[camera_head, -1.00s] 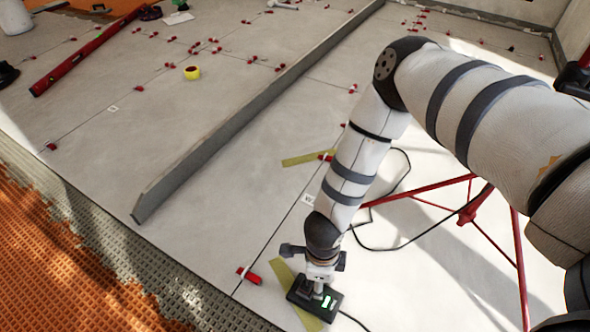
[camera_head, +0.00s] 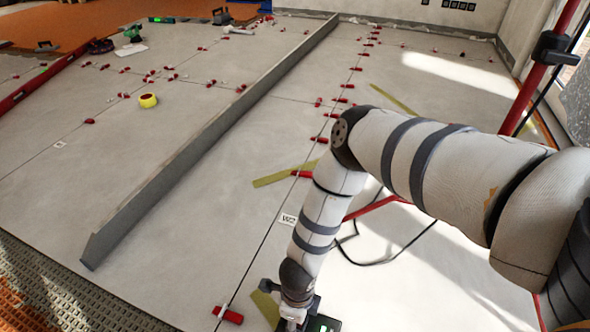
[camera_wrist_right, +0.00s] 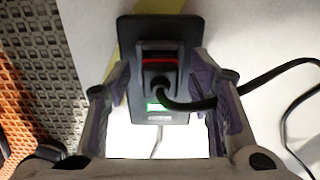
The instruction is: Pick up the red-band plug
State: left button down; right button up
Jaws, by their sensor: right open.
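The red-band plug (camera_wrist_right: 158,77) is black with a red stripe across its top and a black cable leaving its near side. In the right wrist view it sits on a black device (camera_wrist_right: 188,32) with a lit green display. My right gripper (camera_wrist_right: 160,70) is open, with one finger on each side of the plug; gaps show between fingers and plug. In the head view my right gripper (camera_head: 293,318) is at the bottom edge, beside the device (camera_head: 325,323), which is partly cut off; the plug is not distinguishable there. My left gripper is not in view.
A yellow-green tape strip (camera_wrist_right: 128,45) runs beneath the device. The cable (camera_head: 385,262) loops across the tiles, near red stand legs (camera_head: 368,208). A red clip (camera_head: 228,314) lies left of my gripper. A long grey straightedge (camera_head: 190,150) crosses the floor.

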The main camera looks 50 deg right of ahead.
jog(key=shift+r, duration=0.15)
grip_shut()
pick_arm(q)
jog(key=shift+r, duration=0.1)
